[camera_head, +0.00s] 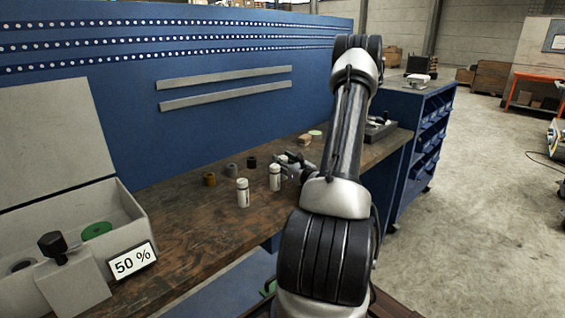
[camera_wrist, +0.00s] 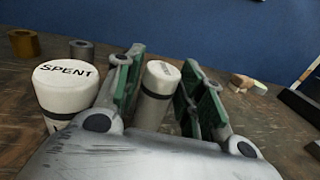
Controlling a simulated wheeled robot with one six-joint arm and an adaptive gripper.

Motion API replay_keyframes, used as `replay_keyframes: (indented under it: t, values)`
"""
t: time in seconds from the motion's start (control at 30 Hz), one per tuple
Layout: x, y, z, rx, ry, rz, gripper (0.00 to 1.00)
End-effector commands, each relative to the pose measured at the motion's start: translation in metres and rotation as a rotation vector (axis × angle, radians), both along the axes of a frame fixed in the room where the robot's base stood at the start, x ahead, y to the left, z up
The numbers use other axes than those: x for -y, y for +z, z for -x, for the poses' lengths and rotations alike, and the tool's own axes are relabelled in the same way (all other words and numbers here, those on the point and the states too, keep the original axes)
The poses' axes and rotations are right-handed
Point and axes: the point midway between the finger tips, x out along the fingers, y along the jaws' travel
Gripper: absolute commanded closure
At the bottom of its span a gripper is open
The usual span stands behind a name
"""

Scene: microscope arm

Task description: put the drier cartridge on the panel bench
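Two white cylindrical cartridges stand upright on the wooden bench, the left one (camera_head: 242,193) and one nearer my gripper (camera_head: 275,179). In the wrist view, a white cartridge marked SPENT (camera_wrist: 66,88) stands outside the left finger. A second white cartridge (camera_wrist: 158,84) stands between the two green-padded fingers of my gripper (camera_wrist: 161,74), its top lettering unreadable and its base hidden. The fingers look spread, with narrow gaps beside it. No label names a bench as the panel bench.
The wooden bench (camera_head: 190,240) runs along a blue panel (camera_head: 130,110). Brown (camera_head: 209,179), grey (camera_head: 231,170) and black (camera_head: 251,162) rings stand behind the cartridges. An open grey box (camera_head: 130,215) and a 50 % sign (camera_head: 132,261) are at left. A blue drawer cabinet (camera_head: 425,120) stands right.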

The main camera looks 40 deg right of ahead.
Motion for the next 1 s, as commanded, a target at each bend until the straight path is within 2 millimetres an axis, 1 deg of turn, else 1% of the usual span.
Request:
replay_keyframes:
  t: [0.3, 0.4, 0.5, 0.57, 0.67, 0.73, 0.77, 0.8, 0.87, 0.9, 0.97, 1.0]
  values:
    - [-0.007, 0.000, 0.069, 0.000, -0.006, -0.003, 0.61]
    - [-0.009, 0.000, 0.088, -0.001, -0.004, -0.002, 0.61]
    - [-0.011, 0.000, 0.101, -0.001, -0.003, -0.001, 0.61]
    - [-0.012, 0.000, 0.106, 0.000, -0.001, 0.000, 0.61]
    - [-0.026, 0.009, 0.105, -0.001, 0.051, 0.022, 0.61]
    - [-0.054, 0.025, 0.096, -0.005, 0.153, 0.064, 0.61]
    - [-0.071, 0.035, 0.092, -0.007, 0.215, 0.091, 0.61]
    - [-0.097, 0.047, 0.088, -0.014, 0.312, 0.134, 0.61]
    - [-0.144, 0.067, 0.087, -0.027, 0.481, 0.216, 0.61]
    - [-0.177, 0.079, 0.091, -0.038, 0.606, 0.283, 0.61]
    - [-0.225, 0.093, 0.105, -0.057, 0.798, 0.396, 0.61]
    - [-0.252, 0.099, 0.118, -0.071, 0.920, 0.478, 0.61]
